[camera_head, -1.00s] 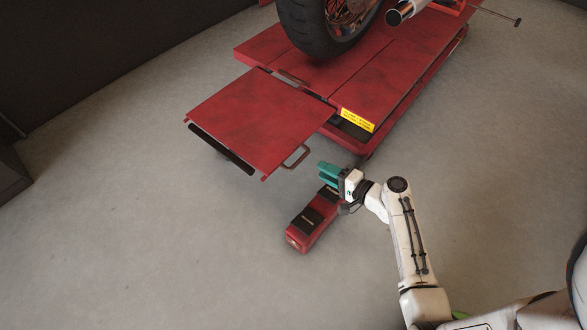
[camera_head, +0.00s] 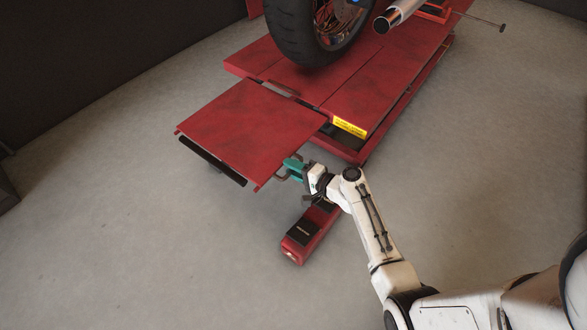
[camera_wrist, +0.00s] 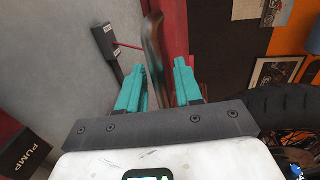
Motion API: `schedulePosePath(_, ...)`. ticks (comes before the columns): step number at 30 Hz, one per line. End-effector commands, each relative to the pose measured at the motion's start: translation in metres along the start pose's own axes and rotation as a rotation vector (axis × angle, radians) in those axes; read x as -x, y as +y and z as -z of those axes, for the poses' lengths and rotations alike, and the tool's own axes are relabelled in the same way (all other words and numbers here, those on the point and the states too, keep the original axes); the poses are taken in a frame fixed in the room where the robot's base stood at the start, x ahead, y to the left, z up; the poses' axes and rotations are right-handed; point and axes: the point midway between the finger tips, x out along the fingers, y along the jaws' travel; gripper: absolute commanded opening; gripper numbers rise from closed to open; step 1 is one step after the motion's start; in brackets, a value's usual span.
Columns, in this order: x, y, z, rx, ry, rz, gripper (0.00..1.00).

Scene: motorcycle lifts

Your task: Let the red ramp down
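The red ramp (camera_head: 250,130) is a flat plate at the near end of the red motorcycle lift, extending from the lift deck. A dark bar (camera_head: 212,162) runs along its outer edge. A looped handle (camera_head: 281,179) sticks out from the ramp's right side, partly hidden by my gripper. My gripper (camera_head: 291,168), with teal fingers, is at this handle. In the wrist view the handle (camera_wrist: 153,42) rises between the two fingers (camera_wrist: 159,65). The fingers stand apart, with gaps visible beside the handle.
The lift deck (camera_head: 365,85) carries a motorcycle, its rear tyre (camera_head: 300,35) and exhaust (camera_head: 398,14) showing. A red pump box (camera_head: 303,243) stands on the floor just below my gripper; its PUMP label (camera_wrist: 25,152) shows in the wrist view.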

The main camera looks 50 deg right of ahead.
Motion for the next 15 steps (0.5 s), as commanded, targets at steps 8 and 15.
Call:
schedulePosePath(8, 0.0004, 0.0002, 0.0000, 0.000, 0.000, 0.000, 0.11)
schedulePosePath(15, 0.0005, 0.0004, 0.0000, 0.000, 0.000, -0.001, 0.00)
